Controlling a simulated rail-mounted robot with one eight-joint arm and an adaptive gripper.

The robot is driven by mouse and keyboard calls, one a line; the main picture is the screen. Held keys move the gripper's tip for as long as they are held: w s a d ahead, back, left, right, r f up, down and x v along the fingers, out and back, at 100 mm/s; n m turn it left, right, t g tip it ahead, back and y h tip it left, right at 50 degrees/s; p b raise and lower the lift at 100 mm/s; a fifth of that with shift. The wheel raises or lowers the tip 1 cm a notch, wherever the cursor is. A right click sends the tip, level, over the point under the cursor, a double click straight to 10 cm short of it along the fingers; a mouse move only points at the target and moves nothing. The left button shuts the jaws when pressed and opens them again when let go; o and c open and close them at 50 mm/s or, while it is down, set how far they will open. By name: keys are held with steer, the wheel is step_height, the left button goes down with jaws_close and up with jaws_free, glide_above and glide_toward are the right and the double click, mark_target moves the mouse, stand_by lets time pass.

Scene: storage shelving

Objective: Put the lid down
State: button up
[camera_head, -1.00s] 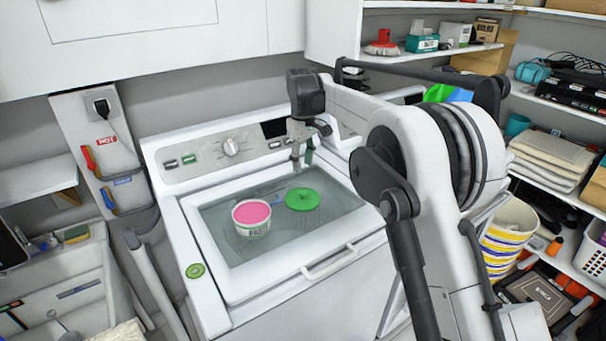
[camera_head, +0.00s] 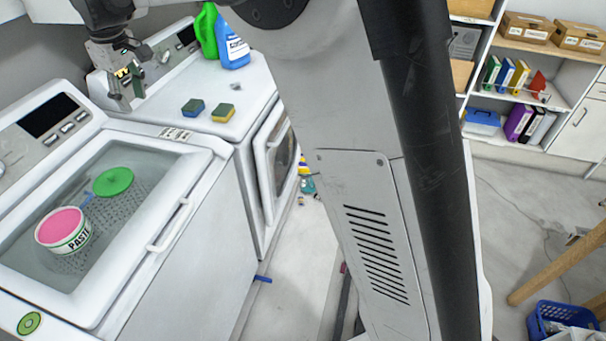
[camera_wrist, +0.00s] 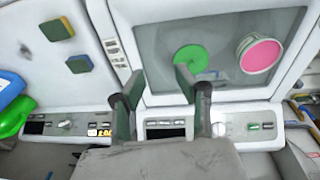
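A round green lid (camera_head: 113,181) lies flat on the glass top of the washing machine (camera_head: 205,158). Beside it stands an open white tub labelled PASTE (camera_head: 63,230) with a pink top surface. The lid also shows in the wrist view (camera_wrist: 190,59), with the pink-topped tub (camera_wrist: 261,56) to its right. My gripper (camera_head: 127,88) hangs above the rear of the machines, apart from the lid. Its two fingers (camera_wrist: 160,84) are spread with nothing between them.
A second white machine (camera_head: 235,155) stands alongside, with two sponges (camera_head: 208,110) on top. A green bottle (camera_head: 206,32) and a blue bottle (camera_head: 232,48) stand at its back. Floor is open at right, near a blue basket (camera_head: 563,318) and shelving (camera_head: 520,100).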

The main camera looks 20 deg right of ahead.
steer(key=s+d+r+m+t, duration=0.1)
steer(key=s+d+r+m, duration=0.1)
steer(key=s+d, duration=0.65)
steer(key=s+d+r+m+t, duration=0.1)
steer(key=s+d+r+m, duration=0.2)
steer(key=s+d, duration=0.55)
steer(key=s+d+f+m+t, duration=0.1)
steer(key=s+d+f+m, duration=0.1)
steer(key=s+d+f, duration=0.3)
steer(key=s+d+f+m+t, duration=0.2)
steer(key=s+d+f, duration=0.3)
steer(key=s+d, duration=0.4)
steer(key=s+m, duration=0.1)
steer(key=s, duration=0.3)
steer(key=shift+f+t+h, duration=0.2)
steer(key=shift+t+h, duration=0.1)
steer(key=shift+h, duration=0.1)
step_height(320, 180, down, 4)
steer(key=b, duration=0.4)
steer(key=shift+f, duration=0.1)
